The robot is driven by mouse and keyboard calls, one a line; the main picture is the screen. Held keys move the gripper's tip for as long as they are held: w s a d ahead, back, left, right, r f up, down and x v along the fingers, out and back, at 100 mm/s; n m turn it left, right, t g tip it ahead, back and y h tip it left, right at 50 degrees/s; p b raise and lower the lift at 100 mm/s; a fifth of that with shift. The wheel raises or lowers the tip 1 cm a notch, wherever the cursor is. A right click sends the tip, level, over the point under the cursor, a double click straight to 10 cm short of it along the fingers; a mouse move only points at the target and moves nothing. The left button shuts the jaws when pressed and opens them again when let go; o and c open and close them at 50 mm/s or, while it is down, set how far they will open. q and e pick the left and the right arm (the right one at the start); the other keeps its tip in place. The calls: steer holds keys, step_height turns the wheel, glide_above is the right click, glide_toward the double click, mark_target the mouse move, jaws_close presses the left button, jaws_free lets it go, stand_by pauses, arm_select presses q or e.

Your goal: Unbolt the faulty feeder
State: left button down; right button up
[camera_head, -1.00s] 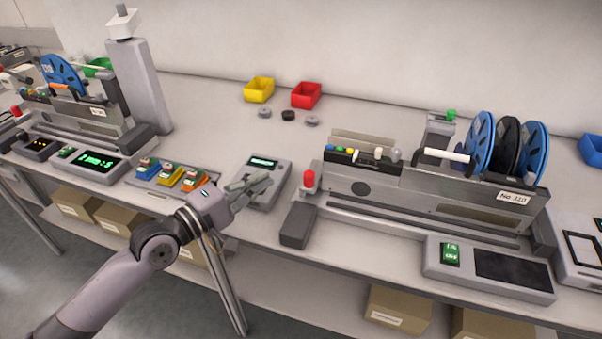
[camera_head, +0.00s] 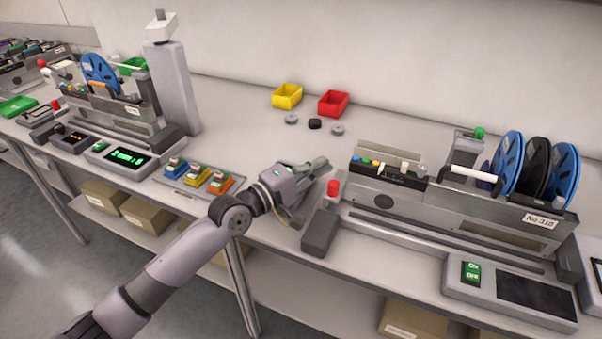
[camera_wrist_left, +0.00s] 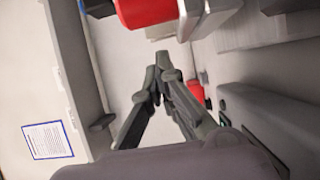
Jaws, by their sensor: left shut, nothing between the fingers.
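The feeder marked No 310 (camera_head: 465,222) sits on the bench at the right, with blue and black reels and a white handle-like bar. Its control box (camera_head: 510,291) has a green ON/OFF switch and a dark screen. A red knob (camera_head: 333,188) stands at its left end. My left gripper (camera_head: 325,164) is shut and empty, just left of and behind that knob, apart from it. In the left wrist view its fingertips (camera_wrist_left: 162,62) meet below a large red part (camera_wrist_left: 145,12), probably a knob. A second feeder (camera_head: 120,110) stands at the left, its display lit green. My right gripper is not in view.
Blue, yellow and orange boxes (camera_head: 198,177) sit left of my gripper. A yellow bin (camera_head: 287,96), a red bin (camera_head: 333,103) and small round pieces (camera_head: 315,124) lie at the back. A tall grey column (camera_head: 174,87) stands by the left feeder.

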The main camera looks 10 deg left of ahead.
mark_target(338, 183)
arm_select(q)
steer(key=s+p, duration=0.1)
steer(key=s, duration=0.3)
steer(key=shift+d+r, duration=0.1)
steer(key=shift+s+d, duration=0.1)
